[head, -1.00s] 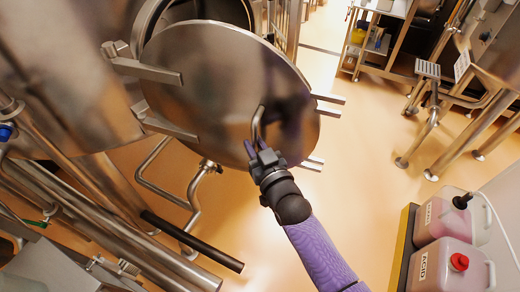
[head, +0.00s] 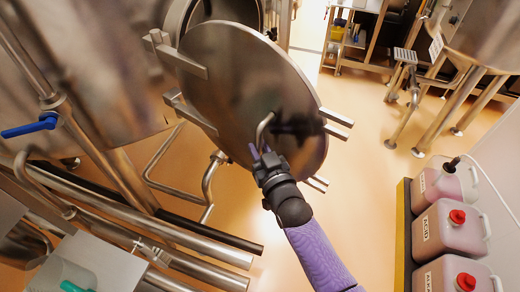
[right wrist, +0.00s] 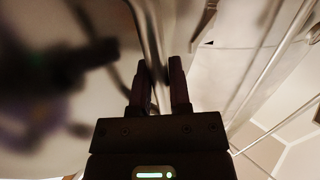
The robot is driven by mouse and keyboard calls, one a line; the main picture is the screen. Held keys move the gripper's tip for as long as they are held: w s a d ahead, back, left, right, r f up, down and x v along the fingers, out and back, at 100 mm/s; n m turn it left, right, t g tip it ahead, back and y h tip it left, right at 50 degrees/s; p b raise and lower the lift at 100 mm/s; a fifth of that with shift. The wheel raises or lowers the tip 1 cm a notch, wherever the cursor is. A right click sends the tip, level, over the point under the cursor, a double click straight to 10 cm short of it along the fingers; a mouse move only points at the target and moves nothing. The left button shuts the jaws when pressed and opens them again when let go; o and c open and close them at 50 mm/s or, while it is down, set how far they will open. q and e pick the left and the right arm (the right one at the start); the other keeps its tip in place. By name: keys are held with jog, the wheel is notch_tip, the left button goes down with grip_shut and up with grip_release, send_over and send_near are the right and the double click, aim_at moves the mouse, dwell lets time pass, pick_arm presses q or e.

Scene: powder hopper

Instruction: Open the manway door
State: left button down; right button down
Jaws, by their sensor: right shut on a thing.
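The manway door (head: 235,85) is a round polished steel disc in the head view. It stands swung away from the dark round opening (head: 222,12) behind it, on hinge arms at its left. A bent bar handle (head: 263,130) sits on the lower right of its face. My right gripper (head: 259,152) is shut on this handle. In the right wrist view the fingers (right wrist: 160,82) stand on either side of the handle bar (right wrist: 153,45). My left gripper is not in view.
Steel pipes (head: 190,245) and a blue-handled valve (head: 30,127) are at the lower left. Pink acid canisters (head: 450,228) stand at the right by a wall. A steel-legged stand (head: 470,100) is at the upper right. The tan floor (head: 365,200) right of the door is clear.

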jog(key=shift+r, duration=0.2)
jog(key=c, duration=0.6)
grip_release()
jog(key=shift+a+f, duration=0.1)
jog(key=shift+s+d+f, duration=0.1)
jog(key=shift+s+d, duration=0.1)
jog(key=shift+s, duration=0.2)
jog(key=v, duration=0.9)
